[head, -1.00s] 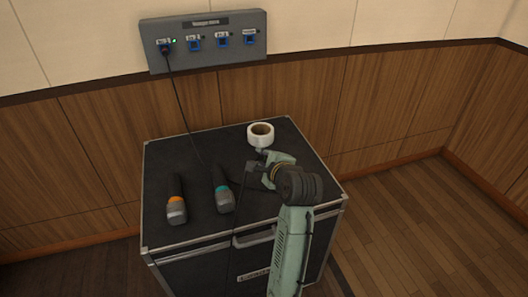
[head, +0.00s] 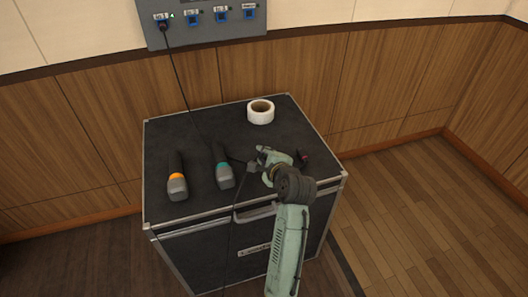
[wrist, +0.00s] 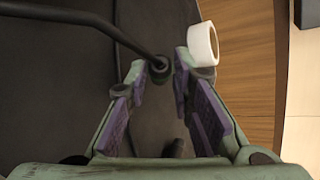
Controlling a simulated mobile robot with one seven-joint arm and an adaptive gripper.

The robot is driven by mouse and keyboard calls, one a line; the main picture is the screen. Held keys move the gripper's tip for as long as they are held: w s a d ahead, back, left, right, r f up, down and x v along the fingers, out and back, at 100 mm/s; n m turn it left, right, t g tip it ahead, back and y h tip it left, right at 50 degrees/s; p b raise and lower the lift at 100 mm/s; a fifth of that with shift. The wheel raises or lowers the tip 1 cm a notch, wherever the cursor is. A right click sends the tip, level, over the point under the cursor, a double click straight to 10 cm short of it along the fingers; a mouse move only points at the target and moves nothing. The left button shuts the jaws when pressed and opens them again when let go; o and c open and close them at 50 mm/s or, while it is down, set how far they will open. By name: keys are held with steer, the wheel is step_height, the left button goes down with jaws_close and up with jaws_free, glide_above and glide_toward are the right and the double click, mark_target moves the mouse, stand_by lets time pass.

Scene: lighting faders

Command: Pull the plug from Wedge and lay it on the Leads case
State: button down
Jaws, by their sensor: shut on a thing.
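My gripper (head: 259,160) is low over the top of the black Leads case (head: 195,135), right of the two microphones. In the wrist view its two purple-padded fingers (wrist: 158,92) stand either side of a dark plug (wrist: 160,70), with a thick black cable (wrist: 85,18) running off to the upper left. The gripper is shut on this plug; whether the plug touches the case is unclear. A small dark and red piece (head: 303,157) shows on the case just right of the gripper. The wall panel (head: 205,35) has one plug (head: 163,25) in its leftmost socket; its labels are unreadable.
A white tape roll (head: 260,111) stands at the back of the case. An orange-ringed microphone (head: 177,183) and a teal-ringed one (head: 224,175) lie on the left half. A cable hangs from the leftmost socket. The case's back left is mostly clear.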

steer(key=shift+f, duration=0.15)
steer(key=c, duration=1.3)
jaws_free()
steer(key=v, duration=1.2)
